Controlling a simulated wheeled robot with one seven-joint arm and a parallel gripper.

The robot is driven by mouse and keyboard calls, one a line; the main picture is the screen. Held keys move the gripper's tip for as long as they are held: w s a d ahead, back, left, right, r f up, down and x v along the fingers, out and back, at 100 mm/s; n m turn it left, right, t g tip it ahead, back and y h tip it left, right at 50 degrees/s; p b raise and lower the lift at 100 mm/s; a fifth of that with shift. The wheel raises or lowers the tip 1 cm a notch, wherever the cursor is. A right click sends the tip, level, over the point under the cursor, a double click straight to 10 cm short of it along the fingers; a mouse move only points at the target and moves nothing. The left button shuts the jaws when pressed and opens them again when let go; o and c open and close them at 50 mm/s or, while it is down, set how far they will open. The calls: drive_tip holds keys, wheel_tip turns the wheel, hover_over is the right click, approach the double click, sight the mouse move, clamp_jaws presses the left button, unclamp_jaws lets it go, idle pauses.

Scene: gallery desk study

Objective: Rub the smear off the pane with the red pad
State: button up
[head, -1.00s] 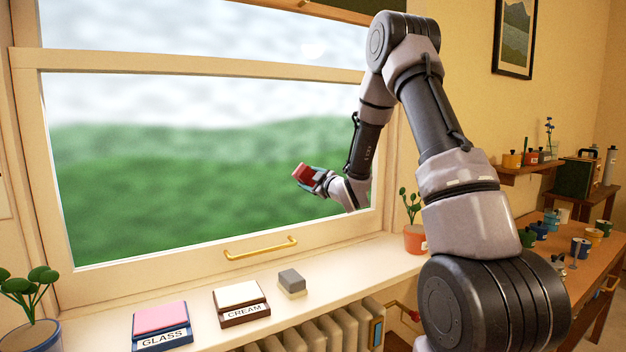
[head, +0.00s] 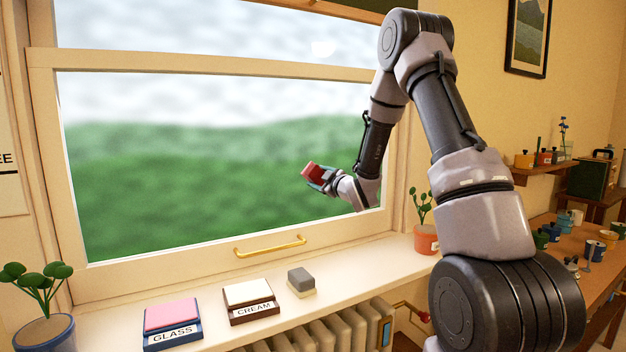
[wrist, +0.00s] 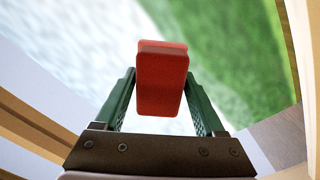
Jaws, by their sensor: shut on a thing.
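My gripper (head: 322,180) is shut on the red pad (head: 313,171) and holds it up in front of the lower part of the window. In the wrist view the red pad (wrist: 161,85) sits between the green fingers of my gripper (wrist: 160,100), its far end sticking out past the tips. The window pane (head: 180,180) shows a blurred green and white outdoors. A faint whitish patch (head: 322,47), perhaps the smear, shows on the upper pane, above the pad. I cannot tell whether the pad touches the glass.
A brass handle (head: 270,247) is on the sash. A desk with mugs (head: 594,249) is at right.

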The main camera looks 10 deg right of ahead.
sight(312, 178)
drive_tip(key=w+d, duration=0.2)
drive_tip(key=d, duration=0.5)
drive_tip(key=shift+w+d, duration=0.25)
drive_tip(key=shift+w, duration=0.1)
idle(0.4)
drive_tip(key=shift+a, duration=0.1)
drive_tip(key=shift+s+a, duration=0.45)
drive_tip(key=shift+a, duration=0.7)
drive_tip(key=shift+s+a, duration=0.4)
drive_tip(key=shift+a, duration=0.75)
drive_tip(key=shift+s+a, duration=0.45)
drive_tip(key=shift+a, duration=0.7)
drive_tip(key=shift+s+a, duration=0.25)
drive_tip(key=shift+a, duration=0.6)
drive_tip(key=shift+s+a, duration=0.2)
drive_tip(key=shift+a, duration=0.65)
drive_tip(key=shift+v, duration=3)
